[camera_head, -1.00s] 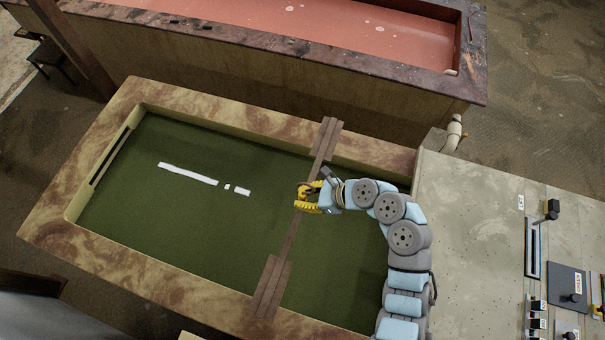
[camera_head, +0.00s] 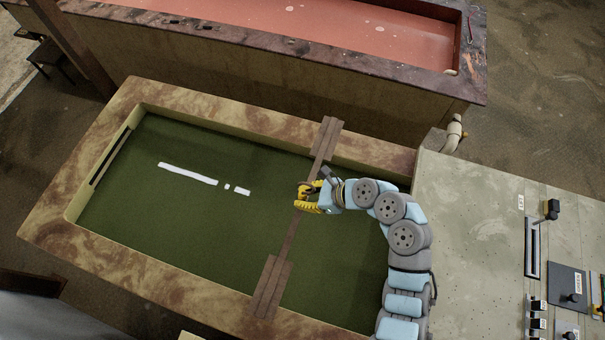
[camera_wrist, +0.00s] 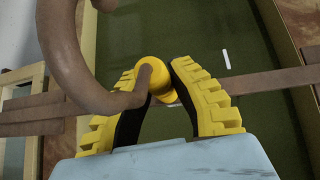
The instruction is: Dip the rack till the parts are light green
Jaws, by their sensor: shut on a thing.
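The rack's brown bar (camera_head: 290,235) lies across the tank (camera_head: 60,228), with its wider ends on the two long rims. The tank is filled with dark green liquid (camera_head: 200,225). My yellow gripper (camera_head: 303,197) is at the middle of the bar. In the wrist view my gripper (camera_wrist: 160,85) is shut on the rack's curved brown hook (camera_wrist: 72,60), beside a round yellow piece. The bar (camera_wrist: 270,82) runs behind the fingers there. No parts show; anything below the liquid surface is hidden, so their colour cannot be seen.
A second tank with reddish liquid (camera_head: 300,25) stands behind. A grey control panel (camera_head: 480,240) with a lever (camera_head: 552,209) and switches is at the right. White reflections (camera_head: 188,173) lie on the green surface. The left part of the green tank is clear.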

